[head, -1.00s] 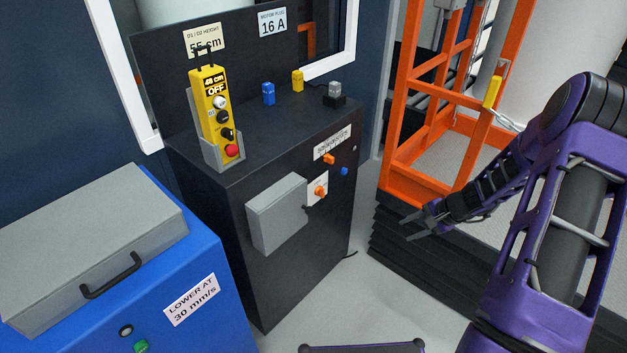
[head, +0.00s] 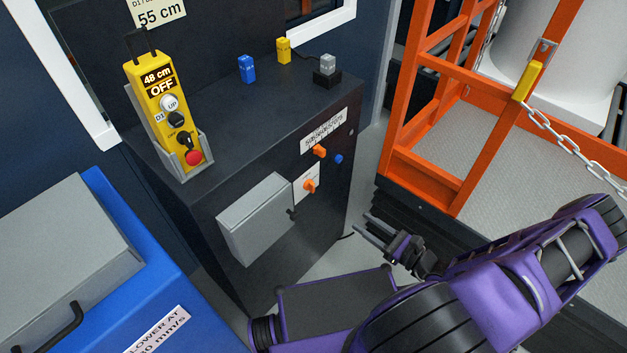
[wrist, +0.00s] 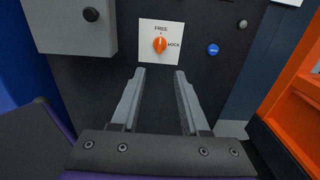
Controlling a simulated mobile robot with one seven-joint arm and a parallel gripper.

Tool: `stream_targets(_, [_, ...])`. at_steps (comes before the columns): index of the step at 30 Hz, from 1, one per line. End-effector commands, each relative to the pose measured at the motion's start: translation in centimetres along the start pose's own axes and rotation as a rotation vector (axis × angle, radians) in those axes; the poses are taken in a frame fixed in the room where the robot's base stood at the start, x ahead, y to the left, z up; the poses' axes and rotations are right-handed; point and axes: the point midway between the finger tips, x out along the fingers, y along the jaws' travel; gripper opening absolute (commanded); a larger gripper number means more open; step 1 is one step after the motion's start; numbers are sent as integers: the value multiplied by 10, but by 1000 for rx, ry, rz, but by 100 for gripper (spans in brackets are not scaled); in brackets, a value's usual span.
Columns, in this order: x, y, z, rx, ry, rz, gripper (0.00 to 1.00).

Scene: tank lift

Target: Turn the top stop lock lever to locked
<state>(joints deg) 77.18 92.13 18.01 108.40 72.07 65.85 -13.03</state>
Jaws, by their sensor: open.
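The stop lock lever is a small orange knob (head: 309,186) on a white plate (head: 304,196) on the front of the dark cabinet. In the wrist view the orange lever (wrist: 160,44) stands roughly upright, pointing to the FREE mark; LOCK is printed at its right. My gripper (head: 362,224) is open and empty, in front of the cabinet and lower right of the lever in the head view. In the wrist view my gripper's fingertips (wrist: 160,72) are apart, below the plate, with the lever centred between them and not touched.
A grey box (head: 255,218) juts out left of the plate. A second orange knob (head: 319,152) and a blue button (head: 338,159) are up and right. A yellow pendant (head: 165,115) stands on the cabinet. An orange cage (head: 440,130) is at right.

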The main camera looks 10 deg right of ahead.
Motion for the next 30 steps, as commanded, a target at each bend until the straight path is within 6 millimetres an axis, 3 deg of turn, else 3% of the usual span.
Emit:
stream_targets(5, [15, 0, 0, 4, -6, -4, 45])
stream_targets(21, [129, 1, -1, 3, -3, -1, 45])
stream_targets(30, [168, 0, -1, 2, -1, -3, 45])
